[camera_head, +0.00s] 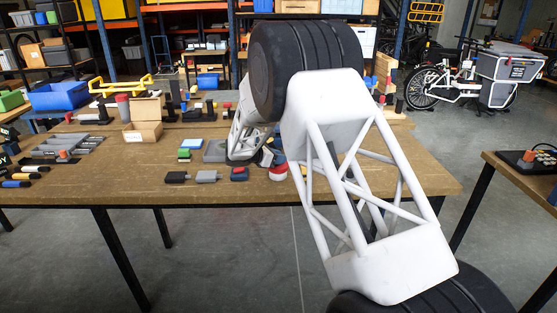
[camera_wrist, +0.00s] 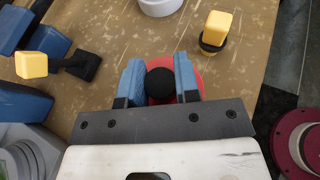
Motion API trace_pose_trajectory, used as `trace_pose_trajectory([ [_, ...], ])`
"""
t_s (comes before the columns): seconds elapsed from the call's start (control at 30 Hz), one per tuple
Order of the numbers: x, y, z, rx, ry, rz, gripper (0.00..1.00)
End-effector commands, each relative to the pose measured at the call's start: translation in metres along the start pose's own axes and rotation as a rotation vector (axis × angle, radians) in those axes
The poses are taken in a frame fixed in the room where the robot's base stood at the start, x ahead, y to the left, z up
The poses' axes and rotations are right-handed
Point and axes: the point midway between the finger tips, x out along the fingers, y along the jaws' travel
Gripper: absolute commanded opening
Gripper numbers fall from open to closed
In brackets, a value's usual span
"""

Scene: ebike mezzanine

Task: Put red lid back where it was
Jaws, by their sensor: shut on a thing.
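The red lid (camera_wrist: 199,75) shows in the wrist view as a red disc with a round black knob (camera_wrist: 160,84) on it. My gripper (camera_wrist: 159,78) has its two blue fingers shut on the black knob, one on each side. The disc lies beyond the fingertips, over the wooden table; whether it touches anything beneath is hidden. In the head view my arm covers most of my gripper; a bit of blue finger (camera_head: 278,157) and a small red part (camera_head: 278,172) show near the table's front edge. I cannot make out the place under the lid.
In the wrist view, a white round container (camera_wrist: 160,6) stands ahead, a yellow-knobbed black piece (camera_wrist: 216,30) ahead right, another yellow-knobbed piece (camera_wrist: 32,64) left. A dark red round thing (camera_wrist: 299,140) is at right. The wooden table (camera_head: 230,192) holds several small blocks left of my gripper.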

Motion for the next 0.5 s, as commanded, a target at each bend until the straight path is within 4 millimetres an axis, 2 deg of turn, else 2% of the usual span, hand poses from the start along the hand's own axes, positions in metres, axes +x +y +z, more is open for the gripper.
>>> trace_pose_trajectory([
  [0.1,0.0024,0.0001,-0.0058,0.001,0.000,0.001,0.07],
  [0.5,0.0035,0.0001,-0.0083,0.001,0.000,0.000,0.07],
])
